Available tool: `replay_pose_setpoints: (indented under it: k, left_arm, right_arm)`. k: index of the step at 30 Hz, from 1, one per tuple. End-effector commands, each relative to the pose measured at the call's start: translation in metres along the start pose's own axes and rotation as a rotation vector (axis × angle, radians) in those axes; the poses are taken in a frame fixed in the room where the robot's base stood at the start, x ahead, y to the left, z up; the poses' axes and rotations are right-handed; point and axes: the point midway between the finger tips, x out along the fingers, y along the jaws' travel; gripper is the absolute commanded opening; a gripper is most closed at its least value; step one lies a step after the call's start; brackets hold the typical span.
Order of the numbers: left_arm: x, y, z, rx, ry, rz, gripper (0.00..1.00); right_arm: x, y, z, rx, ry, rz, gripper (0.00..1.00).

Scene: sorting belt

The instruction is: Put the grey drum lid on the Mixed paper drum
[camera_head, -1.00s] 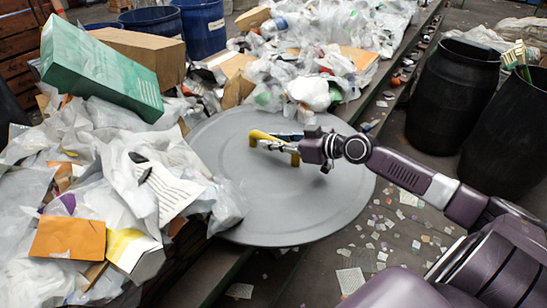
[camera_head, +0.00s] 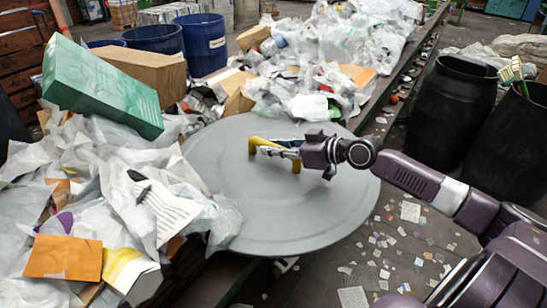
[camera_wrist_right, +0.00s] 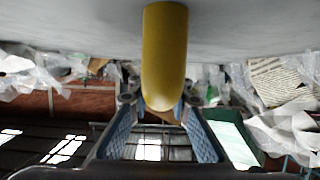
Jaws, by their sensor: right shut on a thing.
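The grey drum lid (camera_head: 300,218) is a large round disc with a yellow handle (camera_head: 273,150) on top. My right gripper (camera_head: 285,150) is shut on the handle, with its arm coming from the right. In the right wrist view the yellow handle (camera_wrist_right: 165,60) stands between the two fingers, against the grey lid (camera_wrist_right: 80,25). The lid overlaps the belt's near edge and the litter heap at left. A blue drum (camera_head: 203,58) with a white label stands at the back left; I cannot read the label. My left gripper does not show.
More blue drums (camera_head: 155,42) stand beside the labelled one. A green box (camera_head: 100,88) and a cardboard box (camera_head: 140,62) lie on the plastic and paper heap at left. Black drums (camera_head: 452,110) stand at right. Scraps litter the floor (camera_head: 400,240).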

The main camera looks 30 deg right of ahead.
Motion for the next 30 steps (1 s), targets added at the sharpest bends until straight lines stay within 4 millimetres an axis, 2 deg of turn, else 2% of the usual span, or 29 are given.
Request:
replay_pose_setpoints:
  k: [1,9,15,21,30]
  left_arm:
    - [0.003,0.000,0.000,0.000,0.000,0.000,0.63]
    - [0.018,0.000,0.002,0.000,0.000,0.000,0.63]
    - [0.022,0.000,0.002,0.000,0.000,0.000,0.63]
    - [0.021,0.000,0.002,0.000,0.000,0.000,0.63]
    - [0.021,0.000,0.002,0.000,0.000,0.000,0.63]
  right_arm:
    - [-0.005,0.001,-0.018,-0.011,0.016,0.004,0.00]
    - [-0.031,0.001,-0.089,-0.013,0.020,0.005,0.00]
    - [-0.046,0.001,-0.129,-0.009,0.018,0.005,0.00]
    - [-0.053,0.000,-0.147,-0.004,0.016,0.003,0.00]
    - [-0.057,0.001,-0.156,-0.004,0.013,0.003,0.00]
